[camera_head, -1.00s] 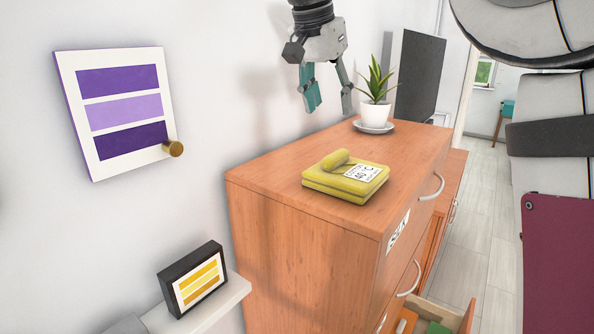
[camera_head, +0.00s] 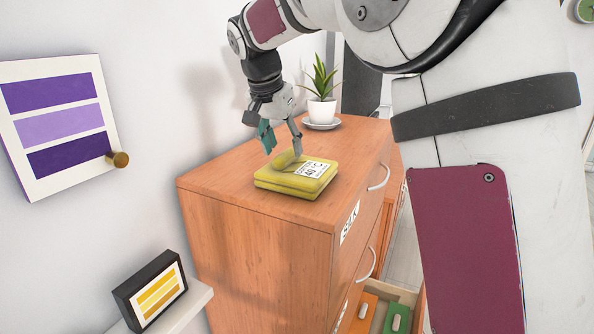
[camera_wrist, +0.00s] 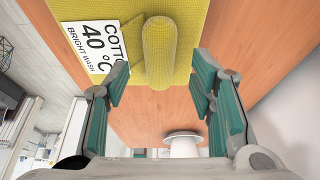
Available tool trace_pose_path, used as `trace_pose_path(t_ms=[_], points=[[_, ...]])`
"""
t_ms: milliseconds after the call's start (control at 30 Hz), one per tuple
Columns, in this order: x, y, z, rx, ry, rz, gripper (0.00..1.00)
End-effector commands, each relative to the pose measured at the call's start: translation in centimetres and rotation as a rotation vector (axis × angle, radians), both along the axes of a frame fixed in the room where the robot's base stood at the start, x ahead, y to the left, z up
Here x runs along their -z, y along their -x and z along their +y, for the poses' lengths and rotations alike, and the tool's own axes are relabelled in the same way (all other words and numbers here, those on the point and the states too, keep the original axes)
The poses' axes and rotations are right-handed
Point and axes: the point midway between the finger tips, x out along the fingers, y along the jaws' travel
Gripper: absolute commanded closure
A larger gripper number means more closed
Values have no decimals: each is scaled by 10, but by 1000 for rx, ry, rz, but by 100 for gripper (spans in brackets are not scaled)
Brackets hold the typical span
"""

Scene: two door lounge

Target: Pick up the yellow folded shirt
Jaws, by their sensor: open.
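The yellow folded shirt (camera_head: 294,178) lies on top of the wooden drawer cabinet (camera_head: 250,195), with a white "40 °C" wash label on it. It also shows in the wrist view (camera_wrist: 170,20), where a rolled yellow part (camera_wrist: 159,50) sticks out toward the space between my fingers. My gripper (camera_head: 283,143) is open and points down just above the shirt's far left side. In the wrist view my gripper (camera_wrist: 160,95) has its two teal-padded fingers apart, one on each side of the rolled part. I cannot tell whether the fingers touch the shirt.
A potted plant (camera_head: 321,92) on a saucer stands behind the shirt on the cabinet. The wall is close on the left, with a purple striped picture (camera_head: 55,125). A yellow striped frame (camera_head: 151,291) stands on a white shelf. A lower drawer (camera_head: 400,293) is open at the right.

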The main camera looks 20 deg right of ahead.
Motion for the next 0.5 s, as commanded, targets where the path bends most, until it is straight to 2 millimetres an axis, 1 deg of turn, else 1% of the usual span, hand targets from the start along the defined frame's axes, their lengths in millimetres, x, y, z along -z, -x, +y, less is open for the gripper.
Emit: trace_pose_path(t_ms=[33, 100, 200, 433, 467, 500], points=[[7, 0, -3, 1, 1, 3, 50], [14, -3, -5, 1, 1, 2, 50], [20, -5, -6, 0, 1, 1, 50], [22, -6, -7, 0, 0, 0, 50], [21, -6, -6, 0, 0, 0, 55], [21, -6, -7, 0, 0, 0, 64]])
